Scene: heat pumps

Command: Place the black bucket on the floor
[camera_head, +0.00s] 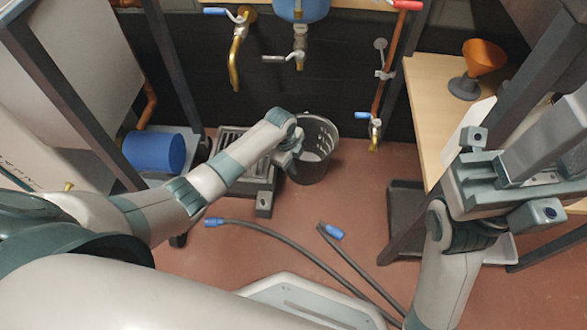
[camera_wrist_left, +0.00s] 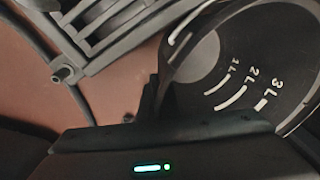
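The black bucket (camera_head: 322,136) is beside the slatted drain platform, to its right, in the head view. Its inside, with white 1L, 2L and 3L marks, fills the upper right of the left wrist view (camera_wrist_left: 205,55). My left gripper (camera_head: 291,148) is at the bucket's left rim, and a dark finger meets the wall in the wrist view. It appears shut on the rim; the far finger is hidden. I cannot tell whether the bucket's base touches the floor. My right gripper (camera_head: 505,180) is at the right near the wooden table, its fingers unclear.
The slatted drain platform (camera_head: 262,174) stands left of the bucket. Hoses with blue ends (camera_head: 285,243) lie on the red floor (camera_head: 352,195). The wooden table (camera_head: 425,110) holds an orange funnel (camera_head: 484,56). A black tray (camera_head: 404,212) is below it. Taps (camera_head: 236,62) line the back wall.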

